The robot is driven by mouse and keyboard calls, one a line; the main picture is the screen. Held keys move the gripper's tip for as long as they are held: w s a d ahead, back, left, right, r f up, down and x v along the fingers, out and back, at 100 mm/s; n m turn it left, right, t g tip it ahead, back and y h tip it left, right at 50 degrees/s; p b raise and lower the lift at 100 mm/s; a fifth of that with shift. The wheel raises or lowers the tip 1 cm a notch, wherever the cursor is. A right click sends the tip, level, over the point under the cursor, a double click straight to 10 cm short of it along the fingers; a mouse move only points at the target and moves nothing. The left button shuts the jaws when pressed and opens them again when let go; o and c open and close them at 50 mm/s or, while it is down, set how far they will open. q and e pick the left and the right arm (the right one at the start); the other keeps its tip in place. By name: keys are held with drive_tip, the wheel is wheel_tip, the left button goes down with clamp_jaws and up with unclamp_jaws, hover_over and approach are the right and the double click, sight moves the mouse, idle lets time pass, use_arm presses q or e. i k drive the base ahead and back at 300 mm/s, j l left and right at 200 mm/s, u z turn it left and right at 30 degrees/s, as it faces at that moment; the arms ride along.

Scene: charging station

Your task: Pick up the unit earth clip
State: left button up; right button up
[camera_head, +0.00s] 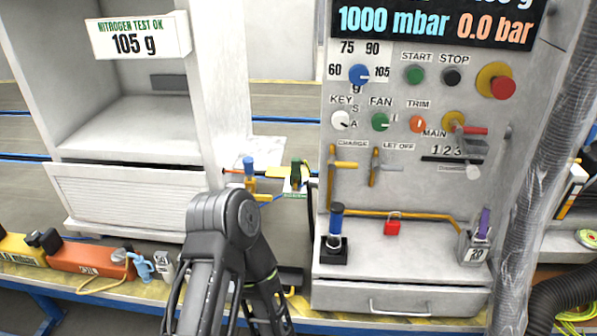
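I cannot tell for sure which part is the unit earth clip. A green clip-like piece (296,175) sits at the gap between the white cabinet and the grey control panel, with a small green-and-white label under it. A yellow piece with a blue top (250,172) stands just left of it. A dark grey arm of mine rises from the bottom edge, bends below these pieces and runs back down out of the picture. Neither of my grippers shows, so their fingers are hidden from me.
The control panel (330,110) has knobs, valves and a ledge with a blue-handled part (336,222), a red padlock (393,224) and a tagged purple piece (484,222). An orange box (90,257) and a light-blue clamp (141,265) lie at left. A grey hose (540,170) hangs at right.

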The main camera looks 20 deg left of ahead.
sight(296, 173)
drive_tip(key=j+z, duration=0.35)
drive_tip(key=j, duration=0.2)
drive_tip(key=k+j+z, duration=0.15)
drive_tip(key=j+z, duration=0.2)
drive_tip(key=j, duration=0.2)
